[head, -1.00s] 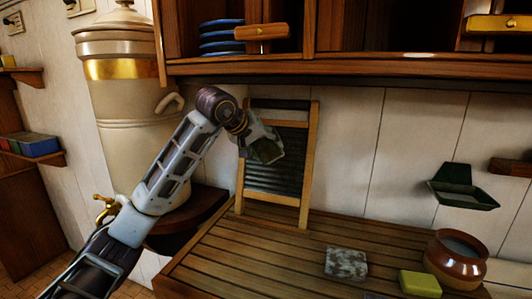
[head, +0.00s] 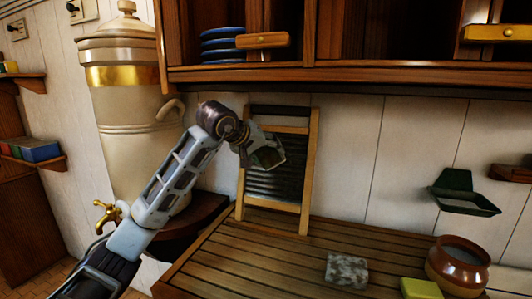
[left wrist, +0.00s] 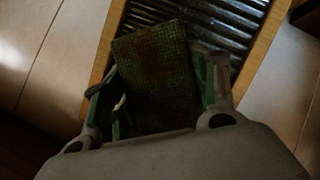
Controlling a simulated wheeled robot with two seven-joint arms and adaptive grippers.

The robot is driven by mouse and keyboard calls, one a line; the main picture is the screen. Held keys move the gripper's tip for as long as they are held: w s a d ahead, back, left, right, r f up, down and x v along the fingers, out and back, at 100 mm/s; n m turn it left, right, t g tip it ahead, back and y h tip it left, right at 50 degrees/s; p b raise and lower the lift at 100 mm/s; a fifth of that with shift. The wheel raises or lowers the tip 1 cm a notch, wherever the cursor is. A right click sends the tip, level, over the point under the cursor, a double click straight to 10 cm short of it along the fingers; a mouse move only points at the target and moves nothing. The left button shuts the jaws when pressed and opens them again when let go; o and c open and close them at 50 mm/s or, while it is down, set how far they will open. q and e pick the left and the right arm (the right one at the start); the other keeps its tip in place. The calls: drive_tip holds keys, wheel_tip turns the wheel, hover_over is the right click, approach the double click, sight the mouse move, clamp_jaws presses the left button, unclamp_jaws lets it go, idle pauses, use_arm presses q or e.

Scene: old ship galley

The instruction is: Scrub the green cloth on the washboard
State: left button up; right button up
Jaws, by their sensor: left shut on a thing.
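The washboard (head: 293,187) leans upright against the wall at the back of the slatted counter, with a wooden frame and a dark ribbed panel. My left gripper (head: 262,154) is in front of its upper panel, shut on the green cloth (head: 270,157). In the left wrist view the cloth (left wrist: 152,75) looks dark green with a brownish middle, between the two fingers (left wrist: 160,95). It overlaps the ribbed panel (left wrist: 195,22); whether it touches the ribs I cannot tell. My right gripper is not in view.
A grey speckled block (head: 347,270), a yellow-green block (head: 424,290) and a brown pot (head: 458,264) stand at the counter's right. A large cream urn (head: 135,115) stands left of the washboard. A cabinet (head: 370,72) hangs above. A green dish (head: 464,193) is on the wall.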

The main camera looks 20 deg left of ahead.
use_arm(q)
drive_tip(key=shift+w+f, duration=0.1)
drive_tip(key=shift+w, duration=0.5)
drive_tip(key=shift+w+f, duration=0.2)
drive_tip(key=shift+w, duration=0.4)
drive_tip(key=shift+w+f+p, duration=0.1)
drive_tip(key=shift+w+p, duration=0.3)
drive_tip(key=shift+w, duration=0.15)
drive_tip(key=shift+w+d+f, duration=0.1)
drive_tip(key=shift+w+f, duration=0.2)
drive_tip(key=shift+w, duration=0.45)
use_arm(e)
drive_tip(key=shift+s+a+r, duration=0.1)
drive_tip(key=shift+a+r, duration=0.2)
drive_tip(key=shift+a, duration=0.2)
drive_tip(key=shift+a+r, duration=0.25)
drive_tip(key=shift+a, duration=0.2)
use_arm(q)
drive_tip(key=shift+w, duration=0.2)
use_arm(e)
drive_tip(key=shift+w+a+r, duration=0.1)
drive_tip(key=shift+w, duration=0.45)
use_arm(q)
drive_tip(key=shift+w+f+p, duration=0.25)
drive_tip(key=shift+w+p, duration=0.25)
drive_tip(key=shift+w, duration=0.25)
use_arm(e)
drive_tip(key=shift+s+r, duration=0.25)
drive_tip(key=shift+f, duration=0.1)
